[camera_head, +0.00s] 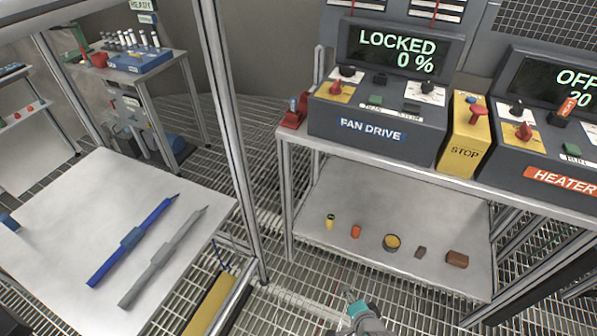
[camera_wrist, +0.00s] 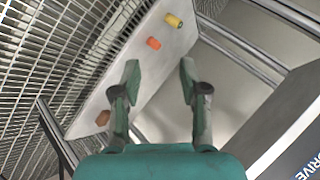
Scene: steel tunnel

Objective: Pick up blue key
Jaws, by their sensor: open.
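No object is plainly readable as a blue key. A small blue piece (camera_head: 293,104) sits at a red holder (camera_head: 291,120) on the left end of the console bench; it may be the key, but it is too small to tell. My gripper (camera_head: 352,299) is low at the bottom of the head view, in front of the lower shelf, well below and right of that holder. In the wrist view my gripper (camera_wrist: 160,76) has its two green fingers apart, with nothing between them. The blue piece is not visible in the wrist view.
The lower shelf (camera_head: 330,260) holds several small items, including a yellow cylinder (camera_wrist: 173,20) and an orange one (camera_wrist: 153,43). The fan drive console (camera_head: 372,132) stands above. A metal post (camera_head: 232,125) separates it from the left table (camera_head: 60,200), which carries long blue and grey tools.

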